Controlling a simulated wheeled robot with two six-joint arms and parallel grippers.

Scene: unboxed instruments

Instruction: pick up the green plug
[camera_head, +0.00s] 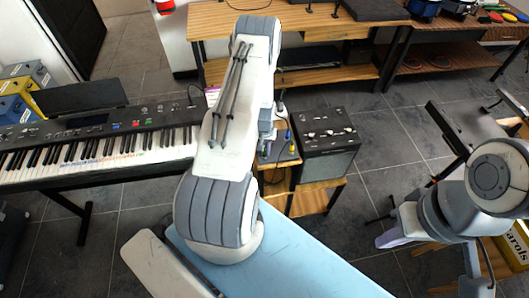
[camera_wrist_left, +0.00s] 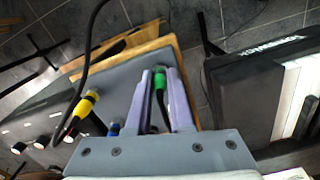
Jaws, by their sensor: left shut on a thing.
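The green plug (camera_wrist_left: 158,80) sits between the two pale purple fingers of my left gripper (camera_wrist_left: 161,88) in the left wrist view, with a black cable running from it. The fingers are shut on it. In the head view my left arm reaches forward from the bottom and hides the green plug. A lilac finger of my right gripper (camera_head: 396,238) shows at the right in the head view, far from the plugs. Its opening cannot be made out.
A yellow plug (camera_wrist_left: 80,108) and a blue plug (camera_wrist_left: 114,128) are close left of the left fingers. A black amplifier (camera_head: 325,140) with knobs stands right of my left arm. A keyboard (camera_head: 100,145) stands at the left.

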